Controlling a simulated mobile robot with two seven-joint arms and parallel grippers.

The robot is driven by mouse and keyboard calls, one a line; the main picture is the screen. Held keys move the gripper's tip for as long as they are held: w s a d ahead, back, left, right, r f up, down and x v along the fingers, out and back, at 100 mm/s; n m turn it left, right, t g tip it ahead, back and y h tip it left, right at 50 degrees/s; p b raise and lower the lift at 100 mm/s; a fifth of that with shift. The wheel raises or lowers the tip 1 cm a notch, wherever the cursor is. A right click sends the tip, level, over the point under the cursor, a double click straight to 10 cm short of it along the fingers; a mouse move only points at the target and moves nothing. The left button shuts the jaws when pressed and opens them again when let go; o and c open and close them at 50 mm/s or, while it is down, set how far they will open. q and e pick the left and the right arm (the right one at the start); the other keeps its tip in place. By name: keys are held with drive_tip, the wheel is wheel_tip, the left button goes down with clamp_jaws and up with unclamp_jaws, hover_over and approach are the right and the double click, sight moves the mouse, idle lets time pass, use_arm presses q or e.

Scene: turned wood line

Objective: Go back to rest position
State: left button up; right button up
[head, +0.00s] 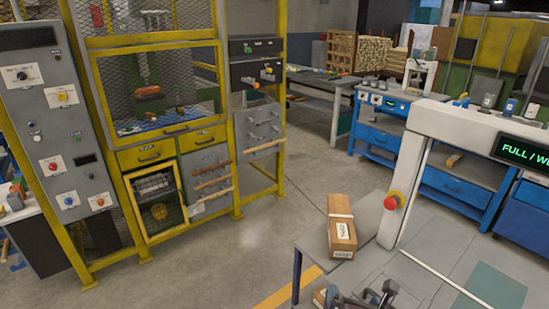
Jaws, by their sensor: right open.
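My right gripper (362,296) shows at the bottom edge of the head view, its dark fingers apart. It is over the near part of the grey table (312,255) and appears empty. The rest of it is cut off by the frame. My left gripper is not in view. A brown box with a white band and label (341,228) lies on the table, beyond my right gripper and apart from it. Part of another brown box (319,297) shows just left of the gripper; I cannot tell whether they touch.
A white post with a red knob (391,202) stands right of the box, under a beam with a green display (525,151). A yellow machine frame (135,210) and grey control panel (60,130) stand at left. Blue workbenches (455,190) are behind. Open floor (240,260) lies left of the table.

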drive_tip(key=s+d+f+m, duration=0.3)
drive_tip(key=s+m, duration=0.2)
drive_tip(key=m, duration=0.5)
drive_tip(key=s+d+f+m+g, duration=0.1)
drive_tip(key=s+d+f+m, duration=0.2)
drive_tip(key=s+m, duration=0.3)
drive_tip(key=s+d+f+m+g, duration=0.1)
drive_tip(key=s+d+f+m, duration=0.2)
drive_tip(key=m, duration=1.2)
drive_tip(key=shift+s+d+f+y+b, duration=0.3)
drive_tip(key=shift+s+f+y+b, duration=0.15)
drive_tip(key=shift+s+f, duration=0.6)
drive_tip(key=shift+s+r, duration=0.2)
